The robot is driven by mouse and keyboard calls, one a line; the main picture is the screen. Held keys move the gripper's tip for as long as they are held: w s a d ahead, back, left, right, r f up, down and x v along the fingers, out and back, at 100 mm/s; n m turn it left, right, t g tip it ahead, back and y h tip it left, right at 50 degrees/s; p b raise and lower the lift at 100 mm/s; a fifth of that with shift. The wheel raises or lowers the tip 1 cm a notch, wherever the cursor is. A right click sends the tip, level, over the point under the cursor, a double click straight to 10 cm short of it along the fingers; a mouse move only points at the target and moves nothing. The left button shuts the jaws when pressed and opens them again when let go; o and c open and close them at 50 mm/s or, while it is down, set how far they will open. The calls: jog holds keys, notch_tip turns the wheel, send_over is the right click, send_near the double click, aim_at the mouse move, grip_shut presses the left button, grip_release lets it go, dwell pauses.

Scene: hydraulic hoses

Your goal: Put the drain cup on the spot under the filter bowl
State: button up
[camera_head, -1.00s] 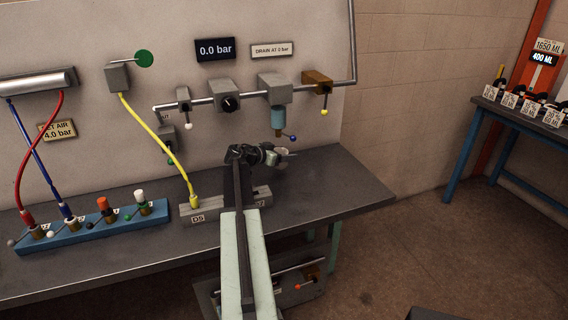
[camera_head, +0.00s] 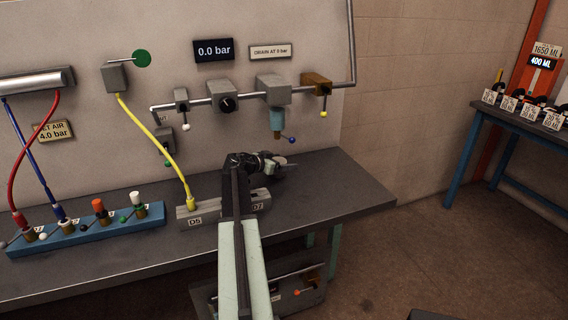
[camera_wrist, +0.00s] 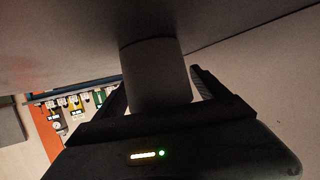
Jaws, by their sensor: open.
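The filter bowl (camera_head: 276,117) is a blue-grey cylinder hanging under a grey block on the wall pipe, with a blue-knobbed lever (camera_head: 291,140) at its lower end. My gripper (camera_head: 284,163) is over the bench, below the bowl. In the wrist view a plain grey cylinder, which looks like the drain cup (camera_wrist: 155,72), stands between the two fingers of my gripper (camera_wrist: 163,90). The fingers are apart, one on each side of it. The wrist picture is tilted, with the dark bench surface at its top. The spot under the bowl cannot be made out.
A grey block labelled D5 (camera_head: 195,215) sits on the bench beside my arm, with a yellow hose (camera_head: 150,143) plugged in. A blue manifold (camera_head: 88,228) with several fittings stands at left. The bench (camera_head: 345,190) is clear to the right.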

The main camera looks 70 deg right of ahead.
jog(key=p+v, duration=0.3)
jog(key=v, duration=0.8)
jog(key=shift+r+p, duration=0.15)
jog(key=shift+p, duration=0.2)
jog(key=shift+w+a, duration=0.15)
jog(key=shift+a, duration=0.3)
